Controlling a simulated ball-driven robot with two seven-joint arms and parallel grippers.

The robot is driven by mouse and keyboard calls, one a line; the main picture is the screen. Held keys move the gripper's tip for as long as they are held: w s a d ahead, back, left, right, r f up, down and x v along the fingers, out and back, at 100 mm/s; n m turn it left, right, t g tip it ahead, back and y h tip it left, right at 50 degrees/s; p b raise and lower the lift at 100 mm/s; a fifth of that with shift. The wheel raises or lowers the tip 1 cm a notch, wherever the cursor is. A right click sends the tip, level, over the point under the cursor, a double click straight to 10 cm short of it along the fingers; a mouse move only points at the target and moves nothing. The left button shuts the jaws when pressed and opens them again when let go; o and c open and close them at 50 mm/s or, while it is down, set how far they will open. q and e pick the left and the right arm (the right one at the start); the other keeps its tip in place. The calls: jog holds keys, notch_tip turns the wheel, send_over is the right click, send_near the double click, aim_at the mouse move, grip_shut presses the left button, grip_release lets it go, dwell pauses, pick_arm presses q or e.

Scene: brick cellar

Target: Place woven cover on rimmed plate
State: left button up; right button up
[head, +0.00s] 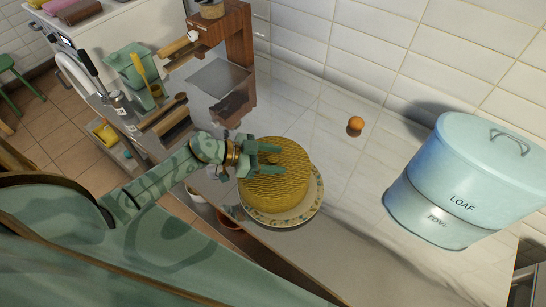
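The woven cover (273,196) is a round, golden-yellow basketwork dome with a small knob (272,158) on top. It sits over the rimmed plate (314,203), whose pale, patterned rim shows along the right and lower edges. I cannot tell whether the cover is seated exactly inside the rim. My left gripper (275,158) is at the top of the cover, with its green fingers apart on either side of the knob. Gaps seem to show between knob and fingers. My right gripper is not in view.
A blue bread tin (465,175) marked LOAF stands on the right of the pale counter (350,245). A small orange fruit (355,124) lies near the tiled wall.

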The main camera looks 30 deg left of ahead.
pick_arm(q)
jog(key=shift+r, duration=0.2)
jog(key=v, duration=1.2)
jog(key=shift+p, duration=0.45)
jog(key=shift+f, duration=0.1)
